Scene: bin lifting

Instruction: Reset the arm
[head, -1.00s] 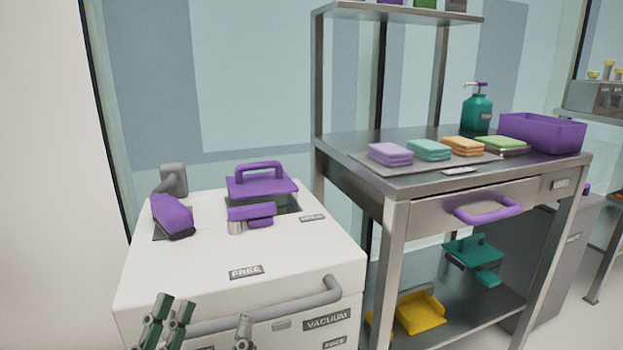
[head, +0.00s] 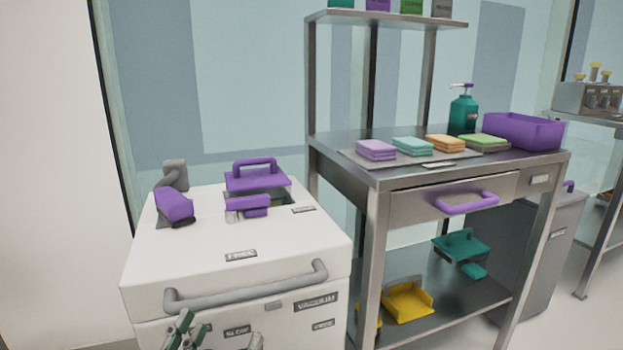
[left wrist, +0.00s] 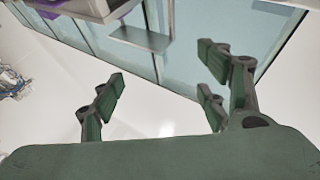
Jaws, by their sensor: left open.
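My left gripper (head: 212,338) shows at the bottom edge of the head view, in front of the white vacuum cabinet. Only its green and grey fingertips are visible there. In the left wrist view its green fingers (left wrist: 160,100) stand wide apart with nothing between them. The gripper is open and empty. The white cabinet (head: 200,255) has a grey bar handle (head: 245,290) on its front, and the fingertips appear below that handle. My left arm is otherwise hidden. My right gripper is not in view.
Purple tools (head: 175,205) and a purple-handled lid (head: 257,178) sit on the cabinet. A steel workbench (head: 375,180) stands right of it, with sponges, a green pump bottle (head: 463,113) and a purple bin (head: 523,131). Yellow (head: 407,300) and green dustpans sit on its lower shelf.

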